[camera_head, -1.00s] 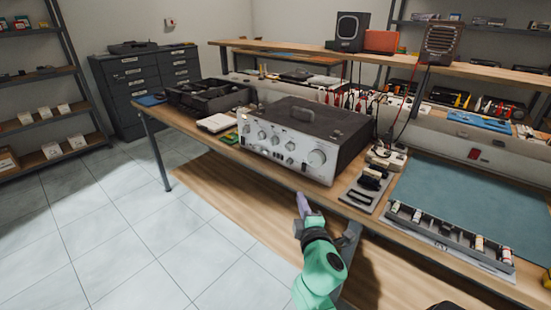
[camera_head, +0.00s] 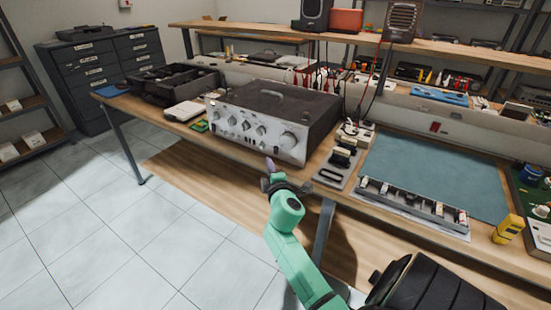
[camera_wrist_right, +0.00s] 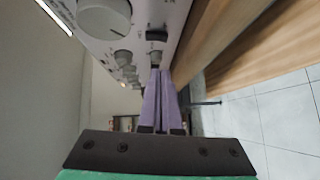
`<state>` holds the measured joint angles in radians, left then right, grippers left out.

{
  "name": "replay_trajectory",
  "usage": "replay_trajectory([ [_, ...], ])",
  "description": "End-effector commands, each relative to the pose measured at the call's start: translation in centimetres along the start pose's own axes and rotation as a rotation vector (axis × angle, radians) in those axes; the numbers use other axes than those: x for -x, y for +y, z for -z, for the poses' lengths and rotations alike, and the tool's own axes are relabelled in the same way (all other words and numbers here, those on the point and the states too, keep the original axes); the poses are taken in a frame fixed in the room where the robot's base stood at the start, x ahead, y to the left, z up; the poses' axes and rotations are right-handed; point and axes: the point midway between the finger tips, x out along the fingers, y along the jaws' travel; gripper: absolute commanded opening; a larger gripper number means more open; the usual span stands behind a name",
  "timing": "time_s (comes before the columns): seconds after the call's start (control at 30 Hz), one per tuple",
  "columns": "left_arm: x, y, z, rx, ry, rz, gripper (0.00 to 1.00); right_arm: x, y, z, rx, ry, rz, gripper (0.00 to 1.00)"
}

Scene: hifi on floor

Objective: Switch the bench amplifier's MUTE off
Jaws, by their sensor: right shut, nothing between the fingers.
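The bench amplifier (camera_head: 283,101) sits on the workbench, with a silver front panel of several knobs and a dark top with a handle. My right gripper (camera_head: 270,164) is just in front of the panel's lower edge, shut and empty. In the right wrist view its purple fingers (camera_wrist_right: 160,75) point at the amplifier's panel (camera_wrist_right: 172,14), close to a small round control (camera_wrist_right: 156,57). A dark control (camera_wrist_right: 157,35) and a large knob (camera_wrist_right: 104,16) lie beyond. Touching or apart, I cannot tell. The MUTE label is not readable. My left gripper is not in view.
The wooden bench edge (camera_head: 238,148) runs just below the amplifier and beside my right fingers. A grey parts tray (camera_head: 415,206), a blue-green mat (camera_head: 440,172) and a yellow bottle (camera_head: 508,228) lie to the right. A black bin (camera_head: 170,84) stands left. The floor in front is clear.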

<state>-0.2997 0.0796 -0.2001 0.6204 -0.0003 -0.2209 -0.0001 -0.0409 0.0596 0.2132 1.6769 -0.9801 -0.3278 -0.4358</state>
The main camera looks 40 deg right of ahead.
Motion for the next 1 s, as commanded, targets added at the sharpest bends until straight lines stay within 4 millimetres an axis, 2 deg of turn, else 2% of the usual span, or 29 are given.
replay_trajectory([
  [0.03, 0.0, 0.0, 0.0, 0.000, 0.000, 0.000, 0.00, -1.1, 0.2, -0.1, 0.000, -0.002, -0.002, 0.00],
  [0.23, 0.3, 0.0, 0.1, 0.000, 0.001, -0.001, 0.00, -3.0, 0.1, -2.4, 0.001, -0.001, 0.000, 0.00],
  [0.63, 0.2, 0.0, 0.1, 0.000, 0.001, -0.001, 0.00, -3.4, -0.1, -2.9, 0.000, 0.000, -0.001, 0.00],
  [0.77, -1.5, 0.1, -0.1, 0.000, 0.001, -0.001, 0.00, -3.6, -0.7, -3.1, 0.019, 0.000, -0.020, 0.00],
  [0.87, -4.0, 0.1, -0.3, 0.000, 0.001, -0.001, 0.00, -4.0, -1.4, -3.5, 0.056, 0.000, -0.058, 0.00],
  [0.9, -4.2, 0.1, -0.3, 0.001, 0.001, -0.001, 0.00, -4.1, -1.0, -3.5, 0.067, 0.000, -0.070, 0.00],
  [0.93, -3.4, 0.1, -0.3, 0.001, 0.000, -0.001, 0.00, -4.0, -0.3, -3.4, 0.065, -0.001, -0.067, 0.00],
  [1.0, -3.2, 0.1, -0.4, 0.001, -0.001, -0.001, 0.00, -4.0, -0.2, -3.4, 0.064, -0.001, -0.065, 0.00],
])
